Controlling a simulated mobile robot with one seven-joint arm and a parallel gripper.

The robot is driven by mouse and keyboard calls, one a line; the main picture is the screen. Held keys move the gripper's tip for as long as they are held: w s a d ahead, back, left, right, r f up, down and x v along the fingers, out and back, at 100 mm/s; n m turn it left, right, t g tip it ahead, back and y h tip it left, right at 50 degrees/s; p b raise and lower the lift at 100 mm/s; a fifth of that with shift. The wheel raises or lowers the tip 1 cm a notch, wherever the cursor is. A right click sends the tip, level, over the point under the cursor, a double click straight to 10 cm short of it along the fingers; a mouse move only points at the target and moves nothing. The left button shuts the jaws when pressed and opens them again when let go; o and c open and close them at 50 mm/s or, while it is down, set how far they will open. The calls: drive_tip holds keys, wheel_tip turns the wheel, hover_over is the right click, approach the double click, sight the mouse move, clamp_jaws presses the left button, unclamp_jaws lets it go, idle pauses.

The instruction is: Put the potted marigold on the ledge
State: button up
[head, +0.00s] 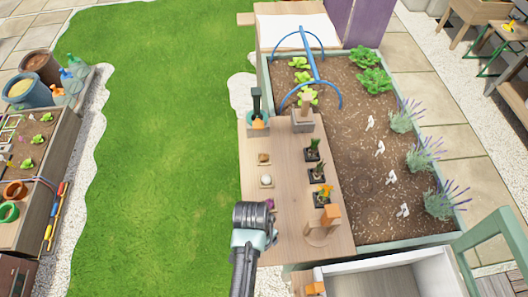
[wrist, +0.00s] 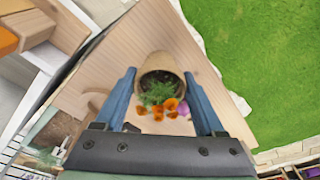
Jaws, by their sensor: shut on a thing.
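The potted marigold (wrist: 160,62) shows in the wrist view as a tan round pot with dark soil, green leaves and orange flowers. It lies between the two blue fingers of my gripper (wrist: 160,88), which is shut on it. The pot's mouth and flowers face the wrist camera. In the head view, my gripper (head: 256,214) is over the near left part of a pale wooden top (head: 287,160), which may be the ledge. The arm hides the held pot there; only a purple bit shows beside it.
Several small black seedling pots (head: 315,171) stand along the right of the wooden top, with a wooden stand (head: 324,230) nearer me. A planted soil bed (head: 355,150) adjoins it. A pale box (head: 390,280) is at the near edge. Lawn (head: 160,120) lies left.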

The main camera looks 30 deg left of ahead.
drive_tip(key=shift+f, duration=0.6)
drive_tip(key=o, duration=1.4)
drive_tip(key=shift+f, duration=0.15)
wheel_tip(320, 180, up, 12)
drive_tip(key=s, duration=0.1)
drive_tip(key=shift+s+a+p, duration=0.15)
drive_tip(key=shift+s+p, duration=0.15)
drive_tip(key=shift+p, duration=0.15)
